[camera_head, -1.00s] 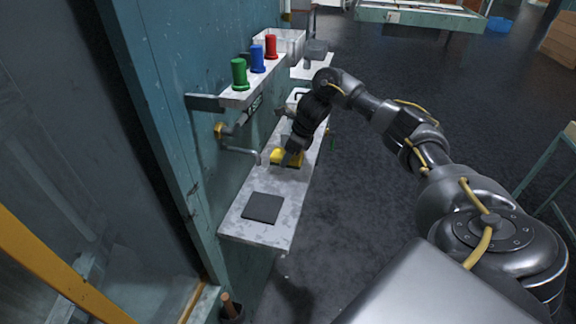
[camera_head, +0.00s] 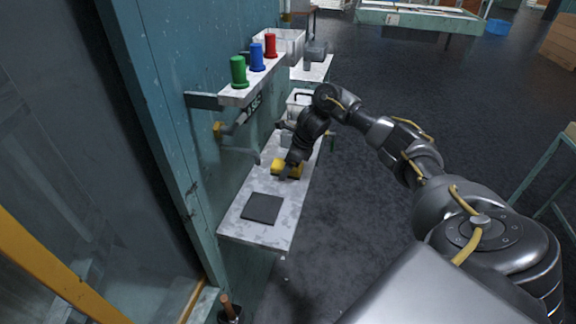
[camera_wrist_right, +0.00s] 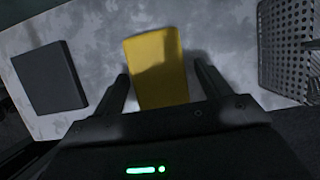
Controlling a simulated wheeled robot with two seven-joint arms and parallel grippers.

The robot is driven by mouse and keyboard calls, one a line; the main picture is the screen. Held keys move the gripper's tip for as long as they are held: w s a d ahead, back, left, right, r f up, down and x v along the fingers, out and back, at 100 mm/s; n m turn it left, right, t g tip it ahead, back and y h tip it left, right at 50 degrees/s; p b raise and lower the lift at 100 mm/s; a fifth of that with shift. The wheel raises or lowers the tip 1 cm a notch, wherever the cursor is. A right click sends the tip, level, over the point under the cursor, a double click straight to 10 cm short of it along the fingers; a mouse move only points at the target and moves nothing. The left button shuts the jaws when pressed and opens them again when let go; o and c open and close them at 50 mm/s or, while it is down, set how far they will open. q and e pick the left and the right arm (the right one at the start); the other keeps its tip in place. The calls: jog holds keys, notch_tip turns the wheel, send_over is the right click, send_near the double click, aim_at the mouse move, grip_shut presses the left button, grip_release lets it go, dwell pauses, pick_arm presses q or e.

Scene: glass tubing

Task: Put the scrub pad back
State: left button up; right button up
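The yellow block, which I take to be the scrub pad (camera_head: 295,172), lies on the grey mottled counter (camera_head: 271,184). In the right wrist view the pad (camera_wrist_right: 157,60) shows between the two fingers of my right gripper (camera_wrist_right: 166,82). In the head view my right gripper (camera_head: 285,172) is down at the pad. A dark square mat (camera_head: 262,208) lies flat and bare on the near part of the counter; it also shows in the wrist view (camera_wrist_right: 50,78). My left gripper is out of view.
A perforated basket (camera_wrist_right: 286,48) stands right of the pad in the wrist view. Above the counter, a wall shelf (camera_head: 252,88) holds green (camera_head: 238,72), blue (camera_head: 257,58) and red (camera_head: 270,46) pieces. A pipe (camera_head: 240,151) juts from the wall over the counter.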

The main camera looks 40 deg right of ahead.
jog(key=shift+r, duration=0.25)
jog(key=shift+d+r, duration=0.15)
jog(key=shift+r, duration=0.2)
jog(key=p+v, duration=0.2)
jog(key=v, duration=0.9)
jog(key=shift+s, duration=0.15)
